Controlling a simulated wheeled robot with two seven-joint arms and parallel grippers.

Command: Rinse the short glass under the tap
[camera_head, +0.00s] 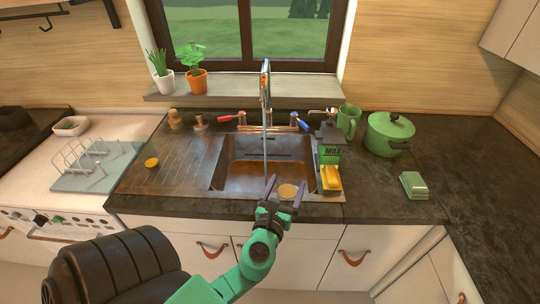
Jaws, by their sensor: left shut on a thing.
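My left gripper (285,190) reaches in over the front edge of the sink (262,178). It is shut on a small round amber-tan thing (288,191), which looks like the short glass seen from above. The tap (265,82) stands at the back of the sink, with a red handle (228,119) on the left and a blue handle (302,123) on the right. A thin grey vertical line, apparently a water stream (265,150), drops from it into the basin, just left of the held thing. My right gripper is not in view.
A green mug (348,121) and green pot (388,135) are behind. A small yellow round thing (151,162) and a dish rack (92,165) are left. The right counter is mostly clear.

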